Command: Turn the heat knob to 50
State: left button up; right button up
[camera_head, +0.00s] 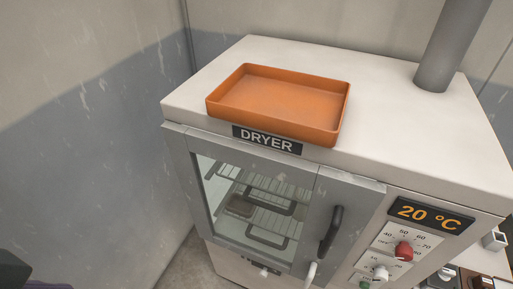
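The dryer's red knob (404,250) sits on a white dial plate on the front right of the dryer (395,140). Around it are printed OFF, 40, 50, 60 and 70. Its pointer is too small to read, so I cannot tell its setting. The display (431,215) above it shows 20 °C in orange. No gripper shows clearly near the knob or elsewhere in view.
An empty orange tray (280,103) rests on the dryer top, near a grey pipe (450,45). The glass door (262,205) is shut, with a black handle (330,230). A white knob (381,272) sits below the red one. A dark shape occupies the bottom left corner.

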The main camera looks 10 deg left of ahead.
aim_at(403, 252)
jog(key=k+j+u, duration=0.1)
jog(key=k+l, duration=0.5)
jog(key=k, duration=0.2)
jog(key=k+l, duration=0.55)
jog(key=j+z, duration=0.15)
jog(key=j, duration=0.4)
jog(key=j+z, duration=0.2)
jog(key=j, duration=0.4)
jog(key=k+j+z, duration=0.15)
jog(key=j, duration=0.4)
